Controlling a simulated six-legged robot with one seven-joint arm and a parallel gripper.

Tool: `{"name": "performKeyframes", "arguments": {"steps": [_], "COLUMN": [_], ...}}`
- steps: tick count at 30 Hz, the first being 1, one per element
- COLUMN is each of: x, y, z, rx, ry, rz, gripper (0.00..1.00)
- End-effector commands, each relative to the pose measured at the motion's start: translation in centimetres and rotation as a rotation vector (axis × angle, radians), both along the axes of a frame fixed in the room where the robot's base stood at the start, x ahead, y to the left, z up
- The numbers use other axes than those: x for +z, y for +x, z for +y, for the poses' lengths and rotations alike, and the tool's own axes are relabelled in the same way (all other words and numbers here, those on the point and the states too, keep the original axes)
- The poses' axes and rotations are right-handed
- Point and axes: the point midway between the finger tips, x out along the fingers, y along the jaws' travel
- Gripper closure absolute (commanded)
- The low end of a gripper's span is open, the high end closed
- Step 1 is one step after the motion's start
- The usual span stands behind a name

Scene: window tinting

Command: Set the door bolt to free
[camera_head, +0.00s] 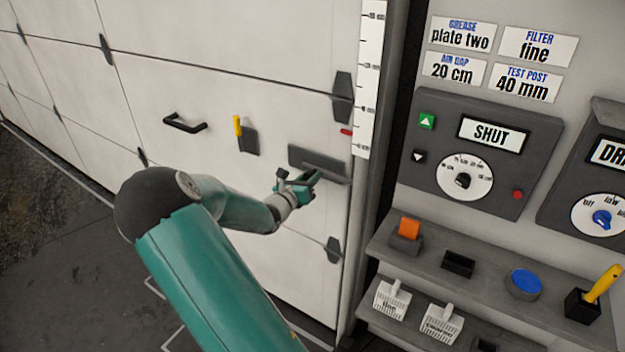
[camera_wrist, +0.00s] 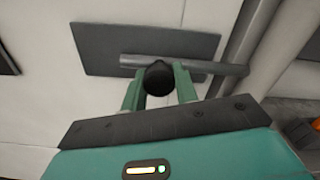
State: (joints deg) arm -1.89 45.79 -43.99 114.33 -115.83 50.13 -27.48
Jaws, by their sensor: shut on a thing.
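The door bolt has a dark grey backplate (camera_head: 318,160) on the pale panelled door, near the door's right edge. In the wrist view its plate (camera_wrist: 90,45) carries a grey round bar (camera_wrist: 215,67) lying nearly level, with its right end past the plate's edge. A black round knob (camera_wrist: 158,78) stands out from the bar. My gripper (camera_head: 305,182) is at the bolt, with its green fingers on both sides of the knob and shut on it; the fingers also show in the wrist view (camera_wrist: 158,85). The knob is hidden behind my gripper in the head view.
The door also bears a black handle (camera_head: 185,124), a yellow-handled tool in a dark holder (camera_head: 248,140) and a small red mark (camera_head: 346,131). A ruler strip (camera_head: 371,75) runs down the frame. Right of it are a panel reading SHUT (camera_head: 490,134) and a loaded shelf (camera_head: 480,283).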

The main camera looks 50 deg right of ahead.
Motion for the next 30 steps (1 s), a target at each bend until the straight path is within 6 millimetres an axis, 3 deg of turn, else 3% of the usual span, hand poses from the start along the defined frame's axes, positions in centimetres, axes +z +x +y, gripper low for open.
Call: {"name": "performKeyframes", "arguments": {"steps": [3,6,15,16,19,30], "x": [0.0,0.0,0.1,0.1,0.1,0.0], "y": [2.7,3.9,4.5,4.5,4.5,4.3], "z": [0.3,0.4,0.5,0.6,0.6,0.9], "rx": [0.007,0.005,0.009,0.009,0.009,0.005], "ry": [-0.002,-0.001,0.000,0.000,0.000,0.001], "rz": [-0.003,-0.002,-0.002,-0.002,-0.001,-0.002], "gripper": [1.00,1.00,1.00,0.69,0.49,0.49]}}
